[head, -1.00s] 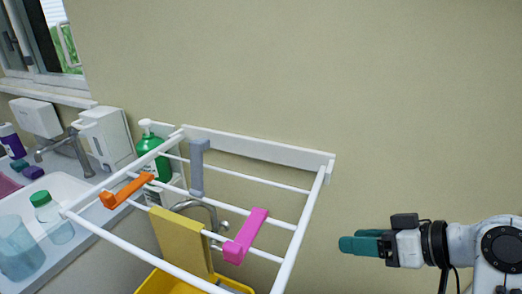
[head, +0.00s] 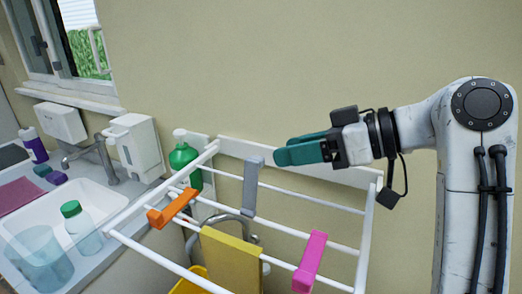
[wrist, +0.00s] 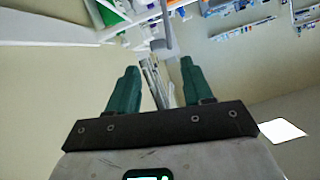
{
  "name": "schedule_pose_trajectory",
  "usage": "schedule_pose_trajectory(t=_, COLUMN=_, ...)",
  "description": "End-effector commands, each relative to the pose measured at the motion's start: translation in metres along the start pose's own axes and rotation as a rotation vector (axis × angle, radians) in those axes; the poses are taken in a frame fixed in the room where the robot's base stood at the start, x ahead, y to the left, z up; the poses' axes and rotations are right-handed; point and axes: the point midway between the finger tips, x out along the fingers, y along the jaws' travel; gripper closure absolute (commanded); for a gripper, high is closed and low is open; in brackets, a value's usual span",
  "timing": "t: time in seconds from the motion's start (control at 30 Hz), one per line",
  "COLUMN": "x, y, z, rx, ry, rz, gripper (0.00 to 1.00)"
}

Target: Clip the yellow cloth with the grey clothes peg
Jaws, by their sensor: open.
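The grey clothes peg (head: 252,187) stands upright on a bar of the white drying rack (head: 367,240), towards the wall. The yellow cloth (head: 231,262) hangs over a nearer bar, below and left of the peg; its lower part is cut off by the frame. My gripper (head: 280,153) is above and slightly right of the grey peg in the head view, apart from it and empty. In the wrist view its two green fingers (wrist: 158,66) are spread, with a grey upright shape beyond them that may be the peg.
An orange peg (head: 172,207) and a pink peg (head: 310,262) sit on other bars of the rack. A green pump bottle (head: 184,160) stands behind the rack. A sink (head: 40,218) with a clear bottle (head: 80,225) is at left. The wall behind is bare.

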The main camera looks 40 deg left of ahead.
Motion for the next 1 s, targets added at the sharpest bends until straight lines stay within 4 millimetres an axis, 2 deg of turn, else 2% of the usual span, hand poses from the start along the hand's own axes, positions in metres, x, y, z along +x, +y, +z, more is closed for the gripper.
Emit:
schedule_pose_trajectory(t=0.1, x=0.023, y=-0.001, z=-0.002, rx=0.002, ry=-0.001, rz=-0.002, gripper=0.49)
schedule_pose_trajectory(t=0.33, x=0.053, y=0.0, z=-0.001, rx=0.002, ry=-0.001, rz=0.0, gripper=0.49)
schedule_pose_trajectory(t=0.5, x=0.062, y=0.0, z=0.0, rx=0.001, ry=0.0, rz=0.001, gripper=0.49)
schedule_pose_trajectory(t=0.77, x=0.062, y=0.0, z=0.0, rx=0.001, ry=0.0, rz=0.002, gripper=0.49)
schedule_pose_trajectory(t=1.0, x=0.062, y=0.001, z=0.0, rx=0.001, ry=0.001, rz=0.003, gripper=0.72)
